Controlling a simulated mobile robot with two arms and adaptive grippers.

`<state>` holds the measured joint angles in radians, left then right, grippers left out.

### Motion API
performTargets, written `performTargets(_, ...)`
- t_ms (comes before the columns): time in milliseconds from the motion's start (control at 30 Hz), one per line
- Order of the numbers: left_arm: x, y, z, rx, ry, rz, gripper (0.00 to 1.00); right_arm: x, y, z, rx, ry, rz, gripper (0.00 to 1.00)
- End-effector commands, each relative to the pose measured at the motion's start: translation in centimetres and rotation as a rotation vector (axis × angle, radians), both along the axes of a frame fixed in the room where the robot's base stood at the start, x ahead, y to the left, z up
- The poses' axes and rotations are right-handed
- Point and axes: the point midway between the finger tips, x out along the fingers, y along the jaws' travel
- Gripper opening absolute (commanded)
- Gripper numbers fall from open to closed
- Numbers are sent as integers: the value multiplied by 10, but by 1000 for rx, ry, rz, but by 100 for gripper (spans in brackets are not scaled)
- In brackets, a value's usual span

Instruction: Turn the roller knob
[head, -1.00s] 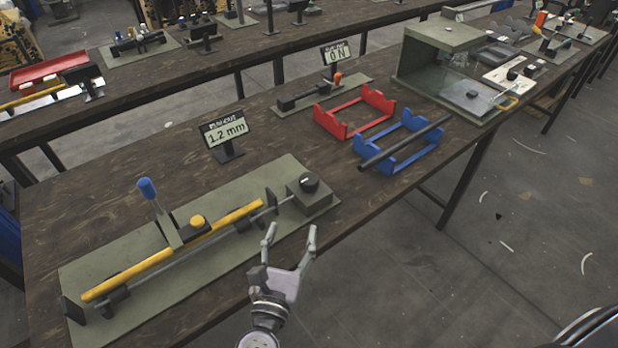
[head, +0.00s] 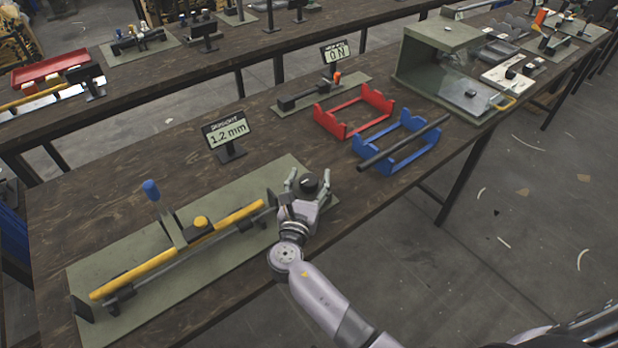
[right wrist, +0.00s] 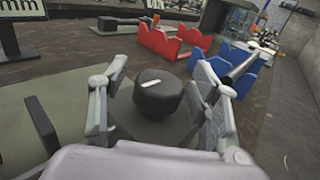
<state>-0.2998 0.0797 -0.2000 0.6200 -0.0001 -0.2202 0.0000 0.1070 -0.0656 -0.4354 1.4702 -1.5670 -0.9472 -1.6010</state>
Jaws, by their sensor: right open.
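The roller knob (right wrist: 158,93) is a round black knob with a white mark, on a green-grey block at the right end of the press plate. In the head view the knob (head: 308,183) shows just beyond my right gripper (head: 308,179). In the right wrist view my right gripper (right wrist: 160,85) is open, with one finger on each side of the knob and gaps visible between. I cannot tell whether the fingertips reach past the knob. The press (head: 180,250) has a yellow bar, a blue-tipped lever and a yellow button. My left gripper is not in view.
A display reading 1.2 mm (head: 226,131) stands behind the press. A red cradle (head: 352,115) and a blue cradle (head: 405,145) with a dark rod (head: 385,155) lie to the right. An open-fronted green box (head: 440,65) stands farther right. The table's front edge is close to my arm.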

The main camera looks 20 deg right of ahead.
Motion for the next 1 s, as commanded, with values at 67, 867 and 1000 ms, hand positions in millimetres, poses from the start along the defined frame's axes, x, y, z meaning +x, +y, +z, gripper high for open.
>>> performTargets(67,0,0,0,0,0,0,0,1,-1,0,0,0,0,57)
performTargets(867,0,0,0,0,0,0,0,0,0,0,0,1,1,16)
performTargets(1000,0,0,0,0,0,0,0,0,0,0,0,1,1,10)
